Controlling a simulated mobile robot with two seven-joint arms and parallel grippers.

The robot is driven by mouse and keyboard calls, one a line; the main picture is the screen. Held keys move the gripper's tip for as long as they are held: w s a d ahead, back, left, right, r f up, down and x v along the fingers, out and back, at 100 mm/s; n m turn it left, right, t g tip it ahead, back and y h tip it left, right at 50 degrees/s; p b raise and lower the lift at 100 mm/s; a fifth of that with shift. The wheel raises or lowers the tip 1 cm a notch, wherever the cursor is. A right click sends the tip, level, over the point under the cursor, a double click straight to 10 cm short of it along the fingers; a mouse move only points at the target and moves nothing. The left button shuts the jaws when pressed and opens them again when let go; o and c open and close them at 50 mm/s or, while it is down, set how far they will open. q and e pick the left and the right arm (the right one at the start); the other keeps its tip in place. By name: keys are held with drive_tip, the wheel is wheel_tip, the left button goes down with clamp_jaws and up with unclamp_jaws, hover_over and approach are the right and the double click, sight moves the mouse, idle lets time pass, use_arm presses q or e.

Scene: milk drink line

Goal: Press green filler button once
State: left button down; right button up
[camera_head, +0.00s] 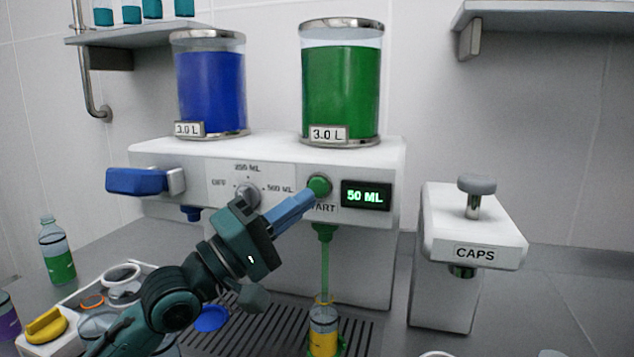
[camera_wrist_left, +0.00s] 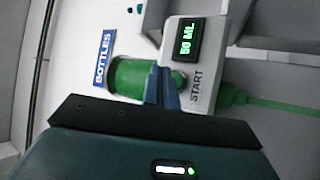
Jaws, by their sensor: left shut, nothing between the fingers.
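The green filler button (camera_head: 319,186) sits on the front panel of the white filling machine, above the word START. My left gripper (camera_head: 308,198) is shut and empty. Its blue fingertips are at the lower left of the button in the head view; whether they touch cannot be told for sure. In the left wrist view, the fingertips (camera_wrist_left: 160,88) overlap the green button (camera_wrist_left: 130,76). The display (camera_head: 366,196) reads 50 ML. A green stream falls from the green nozzle (camera_head: 323,232) into a bottle (camera_head: 323,328) with yellow contents below. My right gripper is not in view.
A blue tank (camera_head: 211,90) and a green tank (camera_head: 340,90) stand on the machine. A blue lever (camera_head: 137,181) and a dial (camera_head: 247,193) are left of the button. The CAPS dispenser (camera_head: 473,232) stands right.

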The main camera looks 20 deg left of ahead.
use_arm(q)
drive_tip(key=s, duration=0.2)
drive_tip(key=shift+s+p, duration=0.35)
drive_tip(key=shift+s, duration=0.05)
idle(0.4)
